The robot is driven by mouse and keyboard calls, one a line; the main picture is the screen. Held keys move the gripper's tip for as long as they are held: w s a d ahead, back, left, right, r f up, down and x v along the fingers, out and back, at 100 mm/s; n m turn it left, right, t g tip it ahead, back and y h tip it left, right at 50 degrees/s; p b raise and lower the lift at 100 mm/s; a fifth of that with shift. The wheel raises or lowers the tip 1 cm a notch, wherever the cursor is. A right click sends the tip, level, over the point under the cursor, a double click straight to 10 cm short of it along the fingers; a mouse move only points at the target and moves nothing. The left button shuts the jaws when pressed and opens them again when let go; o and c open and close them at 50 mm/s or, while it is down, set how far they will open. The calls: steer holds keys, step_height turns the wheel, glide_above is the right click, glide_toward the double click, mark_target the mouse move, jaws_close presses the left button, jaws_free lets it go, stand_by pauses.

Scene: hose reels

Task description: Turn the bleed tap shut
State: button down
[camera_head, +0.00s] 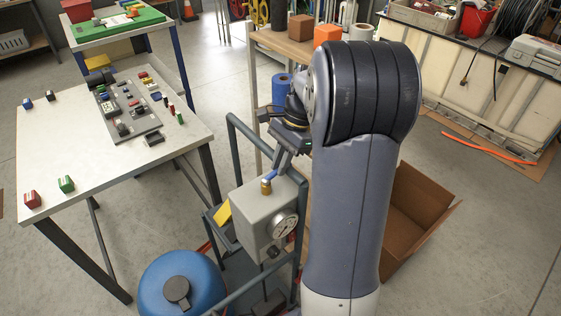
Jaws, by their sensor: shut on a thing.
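The bleed tap has a brass body (266,187) and a blue handle (270,175). It stands on top of a grey box (258,215) with a round dial gauge (284,225) on its front. My gripper (279,168) reaches down to the tap from above and behind. Its fingers are shut on the blue handle and hide part of it. The handle's exact angle is too small to tell.
A blue tank (181,287) stands low in front of the grey box. Grey frame rails (236,150) surround the box. A white table (65,149) with small parts is at left. An open cardboard box (420,212) lies at right, beyond my arm.

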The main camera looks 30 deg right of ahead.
steer(key=shift+s+r+m+t+p, duration=0.1)
steer(key=shift+s+m+t+p, duration=0.25)
steer(key=shift+m, duration=0.45)
steer(key=c, duration=1.4)
jaws_free()
steer(key=shift+c, duration=0.2)
steer(key=v, duration=1)
steer(key=shift+d+r, duration=0.25)
steer(key=shift+r, duration=0.05)
steer(key=shift+w, duration=0.1)
